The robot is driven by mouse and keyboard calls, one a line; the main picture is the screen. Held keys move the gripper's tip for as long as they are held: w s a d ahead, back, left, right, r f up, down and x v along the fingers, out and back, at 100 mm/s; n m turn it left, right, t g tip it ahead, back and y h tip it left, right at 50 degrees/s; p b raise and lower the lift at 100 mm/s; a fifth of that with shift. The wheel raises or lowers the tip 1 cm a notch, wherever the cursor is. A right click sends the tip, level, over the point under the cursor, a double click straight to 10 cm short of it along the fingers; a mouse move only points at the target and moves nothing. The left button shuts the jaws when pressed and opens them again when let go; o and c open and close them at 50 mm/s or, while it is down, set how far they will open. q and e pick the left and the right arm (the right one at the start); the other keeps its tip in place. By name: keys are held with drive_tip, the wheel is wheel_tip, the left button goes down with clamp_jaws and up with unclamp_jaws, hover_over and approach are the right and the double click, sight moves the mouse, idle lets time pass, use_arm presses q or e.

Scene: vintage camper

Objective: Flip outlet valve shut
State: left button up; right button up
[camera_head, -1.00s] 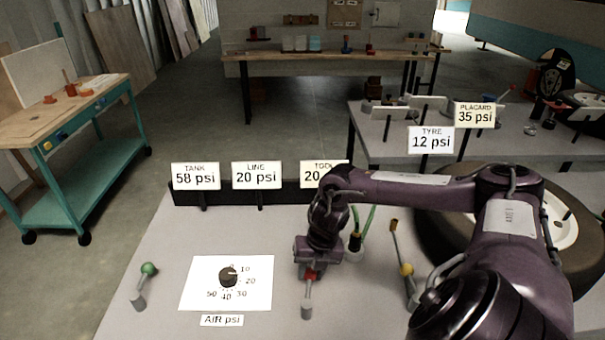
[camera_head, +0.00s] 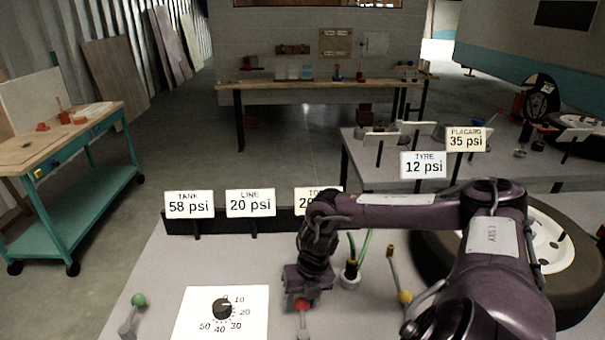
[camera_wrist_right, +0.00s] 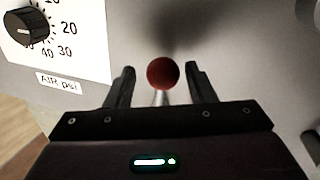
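Three ball-topped levers stand on the grey bench: a green one (camera_head: 138,300) at left, a red one (camera_head: 303,304) in the middle and a yellow one (camera_head: 405,297) at right. No label in view tells which is the outlet valve. My right gripper (camera_head: 302,292) is at the red lever, pointing down. In the right wrist view, the red ball (camera_wrist_right: 162,73) lies between the two open fingers (camera_wrist_right: 160,84), with a gap on each side. My left gripper is out of view.
A black dial (camera_head: 222,308) on a white card is left of the red lever. Signs behind include TANK 58 psi (camera_head: 189,204) and LINE 20 psi (camera_head: 250,203). A tyre (camera_head: 430,255) lies at the right.

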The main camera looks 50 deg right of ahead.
drive_tip(key=r, duration=0.5)
drive_tip(key=s+d+r+b, duration=0.1)
drive_tip(key=r, duration=0.1)
drive_tip(key=shift+d+r, duration=0.1)
drive_tip(key=shift+r, duration=0.2)
idle(0.6)
